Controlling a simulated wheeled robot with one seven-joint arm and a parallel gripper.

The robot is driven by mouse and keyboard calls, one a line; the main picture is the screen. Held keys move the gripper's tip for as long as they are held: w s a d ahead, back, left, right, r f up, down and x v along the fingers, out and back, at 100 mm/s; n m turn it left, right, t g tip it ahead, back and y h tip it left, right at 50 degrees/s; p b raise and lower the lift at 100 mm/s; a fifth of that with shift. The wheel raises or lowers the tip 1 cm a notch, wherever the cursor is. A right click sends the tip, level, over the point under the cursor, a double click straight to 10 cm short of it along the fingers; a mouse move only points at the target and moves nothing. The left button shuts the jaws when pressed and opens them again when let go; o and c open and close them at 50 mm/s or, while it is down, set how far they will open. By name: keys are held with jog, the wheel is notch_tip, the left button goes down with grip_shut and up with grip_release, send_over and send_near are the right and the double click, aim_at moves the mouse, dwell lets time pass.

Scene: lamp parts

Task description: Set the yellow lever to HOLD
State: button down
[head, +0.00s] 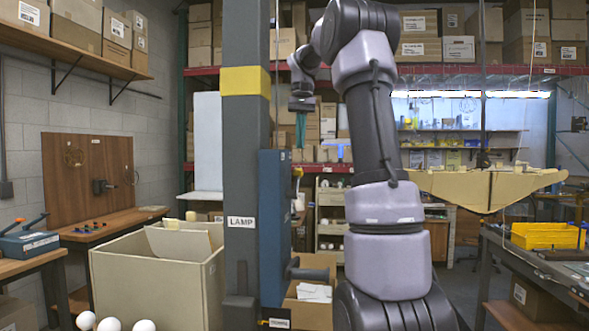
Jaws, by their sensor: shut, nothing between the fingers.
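A tall blue box (274,220) is fixed to the right side of the grey column and is seen nearly edge-on. No HOLD marking can be read from here. My gripper (300,135) hangs pointing down, above and apart from that end in the picture. Its teal fingers look together, with nothing in them. How far it is from the box in depth is hard to tell.
The grey column (242,150) has a yellow band and a LAMP label. A dark bar (308,273) sticks out low on the blue box, above an open carton (310,310). A large cream bin (150,275) stands left; a bench (520,265) stands right.

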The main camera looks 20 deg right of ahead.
aim_at(299, 169)
jog(key=shift+f, duration=0.1)
jog(key=s+f, duration=0.1)
jog(key=f, duration=0.1)
jog(key=s+a+f, duration=0.1)
jog(key=f, duration=0.2)
jog(key=s+a+f, duration=0.1)
jog(key=f, duration=0.2)
jog(key=shift+f, duration=0.25)
jog(key=shift+s+a+r, duration=0.15)
jog(key=shift+s+a, duration=0.05)
jog(key=shift+s, duration=0.2)
jog(key=shift+r, duration=0.1)
jog(key=shift+s+a+r+t, duration=0.15)
jog(key=shift+t, duration=0.15)
